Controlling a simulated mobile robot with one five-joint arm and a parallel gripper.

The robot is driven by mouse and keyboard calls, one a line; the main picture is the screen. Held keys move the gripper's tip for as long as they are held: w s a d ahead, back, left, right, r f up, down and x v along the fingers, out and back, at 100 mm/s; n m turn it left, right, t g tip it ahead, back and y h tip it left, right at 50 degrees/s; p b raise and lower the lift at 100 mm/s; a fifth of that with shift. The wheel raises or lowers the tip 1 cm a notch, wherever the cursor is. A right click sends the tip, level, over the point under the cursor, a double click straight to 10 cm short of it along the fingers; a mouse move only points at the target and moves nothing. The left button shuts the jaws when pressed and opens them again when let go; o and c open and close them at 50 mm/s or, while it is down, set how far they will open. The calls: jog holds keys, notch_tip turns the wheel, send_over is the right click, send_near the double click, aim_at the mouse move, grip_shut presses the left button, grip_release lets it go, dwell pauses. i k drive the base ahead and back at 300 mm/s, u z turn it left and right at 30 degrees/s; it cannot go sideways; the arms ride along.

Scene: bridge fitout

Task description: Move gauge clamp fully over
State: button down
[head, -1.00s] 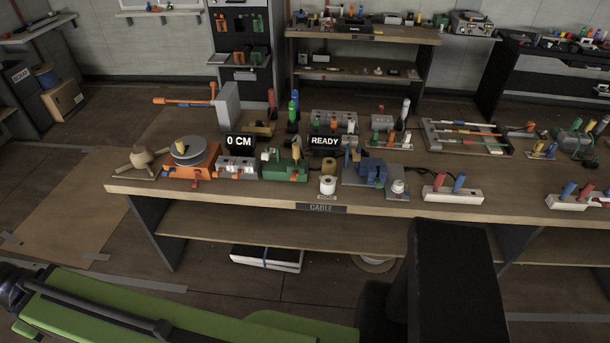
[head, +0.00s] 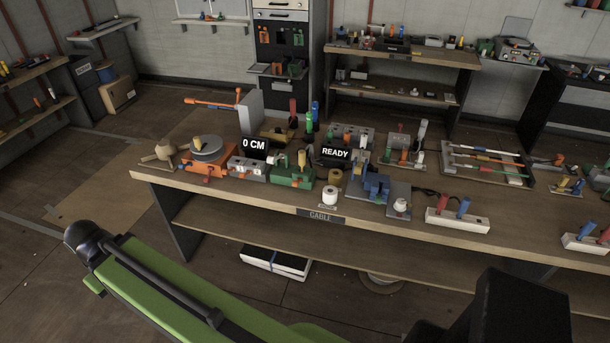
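The cable bench (head: 400,217) carries a row of small devices. A "0 CM" display (head: 254,146) stands above a pale grey block device (head: 248,169) at the bench's left part. To its right is a green device (head: 291,177) with a yellow upright handle (head: 301,160), beside a "READY" display (head: 335,153). I cannot tell for certain which of these parts is the gauge clamp, or its exact position. My green arm crosses the lower left, in front of the bench and apart from the devices. My gripper is not in view.
An orange base with a grey round turntable (head: 207,147) stands left of the displays. A white spool (head: 330,195) and a blue device (head: 376,187) are at the front. A white block (head: 458,220) with two handles is further right.

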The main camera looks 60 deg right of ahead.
aim_at(295, 183)
jog(key=z, duration=0.35)
jog(key=i, duration=1)
jog(key=u, duration=0.1)
